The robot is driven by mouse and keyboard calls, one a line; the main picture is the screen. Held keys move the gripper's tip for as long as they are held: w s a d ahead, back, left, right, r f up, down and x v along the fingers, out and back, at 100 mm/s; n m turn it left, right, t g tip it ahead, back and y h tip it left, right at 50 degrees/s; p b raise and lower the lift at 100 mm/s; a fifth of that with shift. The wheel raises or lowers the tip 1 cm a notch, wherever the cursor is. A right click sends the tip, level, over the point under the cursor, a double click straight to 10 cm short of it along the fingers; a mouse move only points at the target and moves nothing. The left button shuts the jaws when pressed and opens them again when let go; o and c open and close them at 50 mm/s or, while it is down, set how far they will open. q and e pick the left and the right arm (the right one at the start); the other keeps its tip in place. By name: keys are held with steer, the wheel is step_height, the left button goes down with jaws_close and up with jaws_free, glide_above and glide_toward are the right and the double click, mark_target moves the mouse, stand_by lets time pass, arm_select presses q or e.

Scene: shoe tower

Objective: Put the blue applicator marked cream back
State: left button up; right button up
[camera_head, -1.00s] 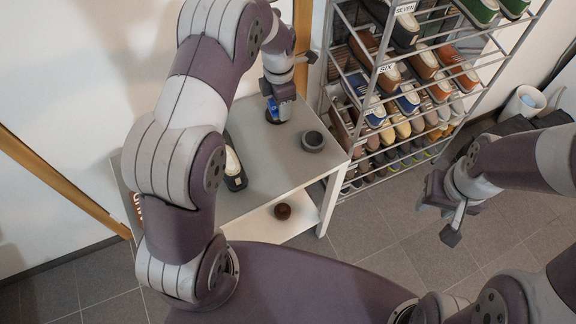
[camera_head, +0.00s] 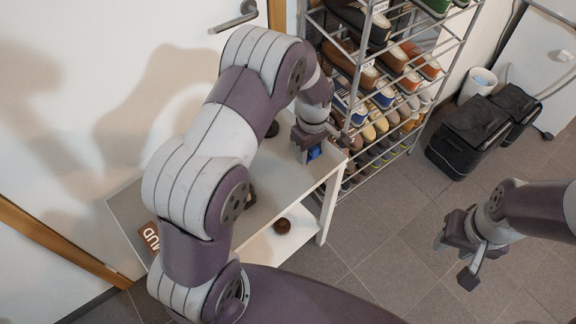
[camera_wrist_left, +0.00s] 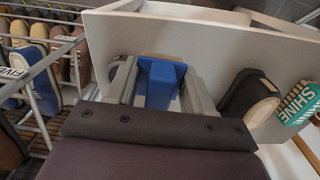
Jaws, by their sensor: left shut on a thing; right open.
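The blue applicator (camera_head: 315,153) is between the fingers of my left gripper (camera_head: 312,150), over the right end of the grey table (camera_head: 278,172). In the left wrist view the blue applicator (camera_wrist_left: 162,82) is gripped between two grey fingers. Its marking cannot be read. A dark round thing (camera_head: 272,129) stands on the table behind and left of the gripper. My right gripper (camera_head: 462,256) is open and empty above the floor at the right.
A metal rack (camera_head: 385,140) with several shoes stands close to the table's right end. A dark shoe (camera_wrist_left: 250,98) and a teal "SHINE" item (camera_wrist_left: 300,104) show in the wrist view. A brown round thing (camera_head: 282,226) is on the lower shelf. Black bags (camera_head: 468,137) stand at the right.

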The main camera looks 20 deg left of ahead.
arm_select(q)
glide_above(288, 172)
step_height(288, 172, down, 3)
steer(key=shift+f, duration=0.15)
steer(key=shift+s+f, duration=0.1)
steer(key=shift+f, duration=0.15)
steer(key=shift+a+f, duration=0.1)
steer(key=shift+f, duration=1.8)
steer(key=shift+f, duration=0.2)
steer(key=o, duration=1)
steer(key=shift+r, duration=0.1)
